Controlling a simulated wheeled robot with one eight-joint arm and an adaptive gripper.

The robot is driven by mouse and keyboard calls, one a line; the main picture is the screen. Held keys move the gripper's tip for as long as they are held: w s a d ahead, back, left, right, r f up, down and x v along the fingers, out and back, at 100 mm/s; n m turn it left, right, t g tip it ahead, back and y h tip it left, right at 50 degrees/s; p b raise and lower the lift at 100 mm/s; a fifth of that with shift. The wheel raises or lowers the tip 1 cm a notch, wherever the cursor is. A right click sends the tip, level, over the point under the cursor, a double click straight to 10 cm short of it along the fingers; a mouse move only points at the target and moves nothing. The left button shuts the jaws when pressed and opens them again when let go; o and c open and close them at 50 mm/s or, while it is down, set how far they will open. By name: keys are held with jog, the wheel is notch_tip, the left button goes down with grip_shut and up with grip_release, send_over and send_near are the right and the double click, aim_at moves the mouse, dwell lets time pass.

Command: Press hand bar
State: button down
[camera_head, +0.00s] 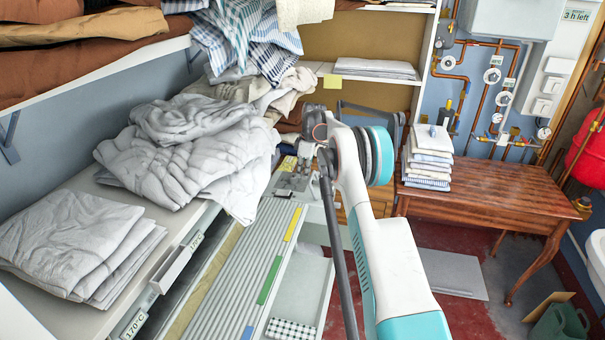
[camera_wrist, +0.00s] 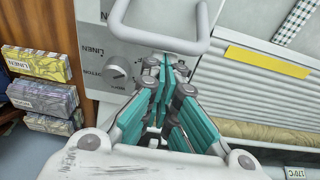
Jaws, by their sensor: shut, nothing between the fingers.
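A pale grey U-shaped tubular bar (camera_wrist: 160,42), which looks like the hand bar, crosses the top of the wrist view over the ironer's end panel. I cannot clearly pick it out in the head view. My gripper (camera_wrist: 167,66) has teal fingers, shut and empty, with tips just below the bar's cross-piece in the picture. Whether they touch it, I cannot tell. In the head view my gripper (camera_head: 303,152) is small and partly hidden by my arm at the ironer's far end. The ironer's ribbed bed (camera_head: 232,275) runs toward the camera.
The end panel carries a dial (camera_wrist: 117,73). Boxes (camera_wrist: 38,95) stand at left in the wrist view. Crumpled grey linen (camera_head: 185,150) and folded linen (camera_head: 75,240) lie left of the bed. A wooden table (camera_head: 490,190) with a folded stack (camera_head: 428,155) stands right.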

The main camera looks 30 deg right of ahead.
jog(key=shift+s+d+r, duration=0.15)
jog(key=shift+s+d, duration=0.05)
jog(key=shift+d, duration=0.05)
jog(key=shift+s+d+r+t+y, duration=0.15)
jog(key=shift+s+d+t+y, duration=0.1)
jog(key=shift+t+y, duration=0.25)
jog(key=shift+s+d+r+t+y+b, duration=0.2)
jog(key=shift+s+d+t+y+b, duration=0.1)
jog(key=shift+s+d+t+y, duration=0.15)
jog(key=shift+s+d+r+t+y+b, duration=0.2)
jog(key=shift+s+d+t+y+b, duration=0.15)
jog(key=shift+s+d+t+y, duration=0.3)
jog(key=shift+s+d+r+t+y+b, duration=0.15)
jog(key=shift+s+d+t+y+b, duration=0.2)
jog(key=shift+s+d+t+y, duration=0.25)
jog(key=shift+s+d+f, duration=0.15)
jog(key=shift+s+d, duration=0.65)
jog(key=shift+s+d+f, duration=0.1)
